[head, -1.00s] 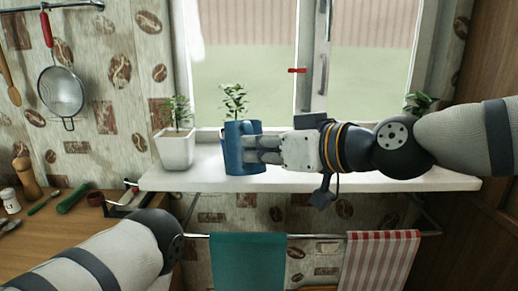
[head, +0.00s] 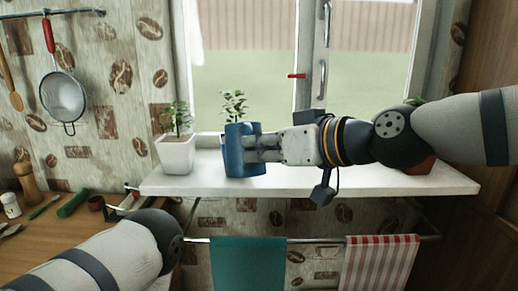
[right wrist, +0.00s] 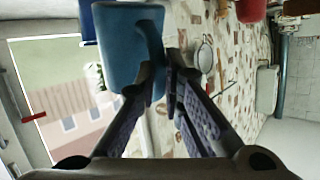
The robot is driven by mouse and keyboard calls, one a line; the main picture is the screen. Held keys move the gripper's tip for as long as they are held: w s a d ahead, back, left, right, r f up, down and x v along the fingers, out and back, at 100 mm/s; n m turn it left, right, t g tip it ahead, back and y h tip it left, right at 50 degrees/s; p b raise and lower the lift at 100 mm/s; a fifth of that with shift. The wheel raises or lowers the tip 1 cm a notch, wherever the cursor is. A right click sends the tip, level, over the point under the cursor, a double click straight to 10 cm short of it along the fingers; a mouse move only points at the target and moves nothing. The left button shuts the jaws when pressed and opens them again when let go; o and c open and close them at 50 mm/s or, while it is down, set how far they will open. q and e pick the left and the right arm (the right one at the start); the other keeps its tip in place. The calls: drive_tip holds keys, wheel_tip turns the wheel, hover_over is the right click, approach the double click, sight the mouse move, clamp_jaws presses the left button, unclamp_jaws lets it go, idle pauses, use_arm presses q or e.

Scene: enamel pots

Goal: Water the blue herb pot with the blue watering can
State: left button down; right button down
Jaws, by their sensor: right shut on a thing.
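The blue watering can (head: 240,168) is held over the windowsill by my right gripper (head: 255,149), whose fingers are shut on its handle side. In the right wrist view the can (right wrist: 120,45) fills the space just beyond the fingers (right wrist: 165,75). The blue herb pot (right wrist: 87,20) shows as a darker blue strip beside the can there. In the head view the can hides nearly all of that pot; its green herb (head: 234,102) rises behind the can. No water is visible. Only my left forearm shows, not its gripper.
A white pot with a plant (head: 175,155) stands on the white sill (head: 320,183) left of the can. A reddish pot (head: 420,166) is partly behind my right arm. A teal towel (head: 248,265) and a striped towel (head: 378,263) hang below.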

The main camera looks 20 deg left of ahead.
use_arm(q)
drive_tip(key=shift+w+r, duration=0.3)
use_arm(e)
drive_tip(key=shift+w+a+r+g+h, duration=0.15)
drive_tip(key=shift+r+g+h, duration=0.15)
drive_tip(key=shift+r, duration=0.65)
idle(0.3)
